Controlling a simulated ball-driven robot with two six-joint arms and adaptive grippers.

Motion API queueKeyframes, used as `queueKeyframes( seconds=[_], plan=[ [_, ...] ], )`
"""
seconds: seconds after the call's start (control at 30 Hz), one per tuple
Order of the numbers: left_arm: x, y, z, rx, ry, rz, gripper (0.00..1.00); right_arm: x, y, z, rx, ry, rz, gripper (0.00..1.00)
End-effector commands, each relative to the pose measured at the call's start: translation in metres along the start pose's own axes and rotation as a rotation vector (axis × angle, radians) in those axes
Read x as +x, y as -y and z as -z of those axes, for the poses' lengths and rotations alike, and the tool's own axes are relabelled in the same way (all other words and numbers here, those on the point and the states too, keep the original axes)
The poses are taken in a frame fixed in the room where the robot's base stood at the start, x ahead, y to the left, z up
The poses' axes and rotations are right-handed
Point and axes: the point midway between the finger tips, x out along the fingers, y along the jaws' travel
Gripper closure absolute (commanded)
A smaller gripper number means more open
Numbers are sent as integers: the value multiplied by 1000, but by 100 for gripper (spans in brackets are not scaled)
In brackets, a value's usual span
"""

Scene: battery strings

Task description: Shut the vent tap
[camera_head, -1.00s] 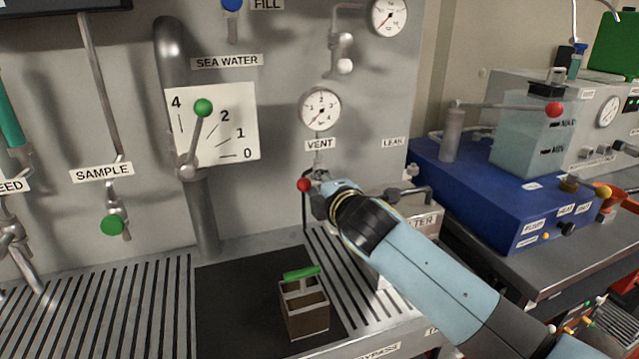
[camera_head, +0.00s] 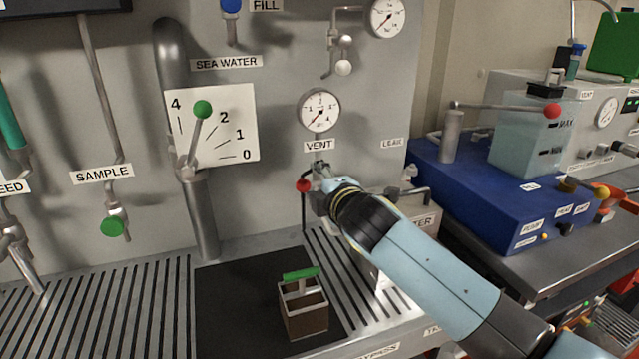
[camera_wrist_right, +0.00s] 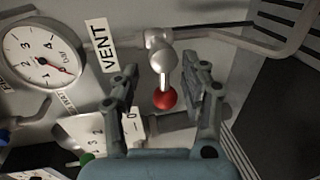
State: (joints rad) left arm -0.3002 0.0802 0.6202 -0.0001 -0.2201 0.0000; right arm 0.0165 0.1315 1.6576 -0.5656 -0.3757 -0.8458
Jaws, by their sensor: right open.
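The vent tap is on the grey wall panel under the VENT label (camera_head: 319,145). It has a red ball knob (camera_head: 303,185) on a short lever. In the right wrist view the red knob (camera_wrist_right: 165,98) and its metal lever (camera_wrist_right: 163,70) lie between the two fingers of my right gripper (camera_wrist_right: 164,88). The fingers are spread, with a visible gap on each side of the knob. In the head view my right gripper (camera_head: 319,180) is right at the tap and hides part of it. My left gripper is out of view.
A pressure gauge (camera_head: 319,111) sits above the tap. A pipe (camera_wrist_right: 225,38) runs off from it in the wrist view. A green-handled wooden carrier (camera_head: 303,307) stands on the black mat (camera_head: 232,300) below. A blue machine (camera_head: 500,195) is at right.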

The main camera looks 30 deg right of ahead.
Motion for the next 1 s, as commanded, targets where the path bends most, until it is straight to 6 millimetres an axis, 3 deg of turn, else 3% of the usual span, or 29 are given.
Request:
queueKeyframes(
  seconds=[0.23, 0.7, 1.0],
  plan=[
    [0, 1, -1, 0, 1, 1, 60, -8, 3, 0, 0, 1, 6, 55],
    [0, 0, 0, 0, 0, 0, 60, -102, 2, 0, 1, 0, 4, 55],
    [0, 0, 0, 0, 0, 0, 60, -120, 1, 0, 0, 1, 2, 55]
  ],
)
